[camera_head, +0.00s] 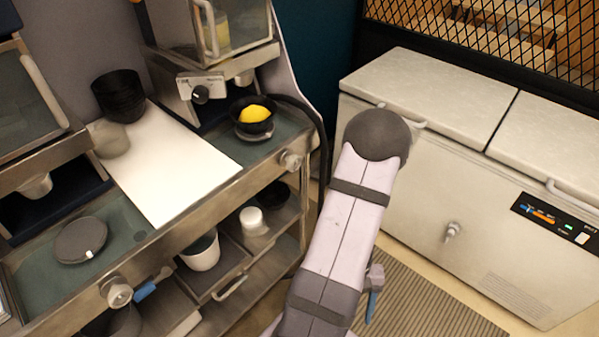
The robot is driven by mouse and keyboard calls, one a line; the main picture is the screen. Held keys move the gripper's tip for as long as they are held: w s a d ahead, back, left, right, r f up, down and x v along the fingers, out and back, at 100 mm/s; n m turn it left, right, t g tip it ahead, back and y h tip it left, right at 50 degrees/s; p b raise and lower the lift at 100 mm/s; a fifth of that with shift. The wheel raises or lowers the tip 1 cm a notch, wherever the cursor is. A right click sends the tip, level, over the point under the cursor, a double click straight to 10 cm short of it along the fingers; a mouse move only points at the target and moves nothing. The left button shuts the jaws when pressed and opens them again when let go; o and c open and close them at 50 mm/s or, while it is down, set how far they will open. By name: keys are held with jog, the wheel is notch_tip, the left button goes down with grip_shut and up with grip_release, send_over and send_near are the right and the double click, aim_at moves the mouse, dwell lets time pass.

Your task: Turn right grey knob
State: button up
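Of the round knobs on the counter front, the right grey knob (291,160) sits below the right burner plate, and the left knob (118,292) sits near the left plate. Both are uncovered. Another dark knob (200,95) is on the dispenser's pale panel. My arm rises from the bottom centre to a dark round joint, right of the counter and apart from the knobs. A small grey and blue part, seemingly of my gripper (374,280), shows at the arm's right side. The rest is hidden behind the arm, so its fingers cannot be judged.
A black bowl (251,116) with yellow contents stands on the right burner plate. Stacked black bowls (118,97) stand by a white board (175,165). The left plate (80,240) is empty. A white chest freezer (430,95) stands at right. Open floor lies between freezer and counter.

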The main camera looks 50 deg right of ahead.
jog(key=w+d+f+n+t+h, duration=0.25)
jog(key=d+f+h, duration=0.25)
jog(key=d+f, duration=0.6)
jog(key=w+d+r+n+t+h, duration=0.35)
jog(key=w+d+r+t, duration=0.25)
jog(key=w+d, duration=0.5)
jog(key=n+t+y, duration=0.4)
jog(key=n+t, duration=0.2)
jog(key=t, duration=0.6)
send_near(297, 165)
jog(key=w, duration=0.1)
jog(key=shift+h, duration=0.25)
jog(key=w+p, duration=0.2)
jog(key=w, duration=0.4)
jog(key=shift+w+r, duration=0.1)
jog(key=shift+w, duration=0.05)
jog(key=shift+w+d, duration=0.15)
jog(key=shift+w, duration=0.6)
